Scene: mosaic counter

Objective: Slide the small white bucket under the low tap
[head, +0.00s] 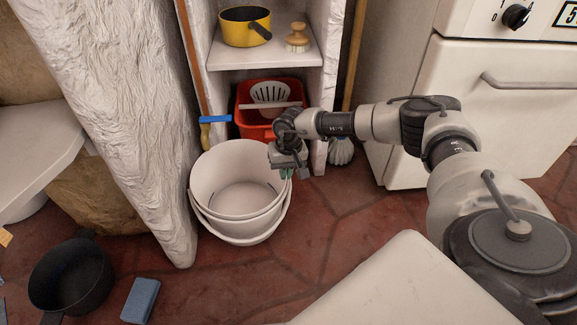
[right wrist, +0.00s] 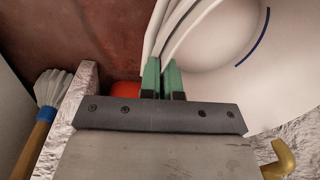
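The white bucket (head: 235,182) stands upright on the red floor in the head view, with its wire handle hanging at the front. The low tap (head: 205,135), brass with a blue lever, hangs on a copper pipe just behind the bucket's back left rim. I cannot tell whether its spout is over the opening. A brass piece (right wrist: 279,160), likely the tap, shows in the right wrist view. My right gripper (head: 287,172) is at the bucket's right rim. Its green fingertips (right wrist: 162,78) are close together on the white rim (right wrist: 180,30). My left gripper is out of view.
A rough white plaster wall (head: 135,110) stands left of the bucket. Behind it is a shelf (head: 262,58) with a yellow pot (head: 245,26) above a red crate (head: 243,105). A black pot (head: 70,278) and blue sponge (head: 141,300) lie front left.

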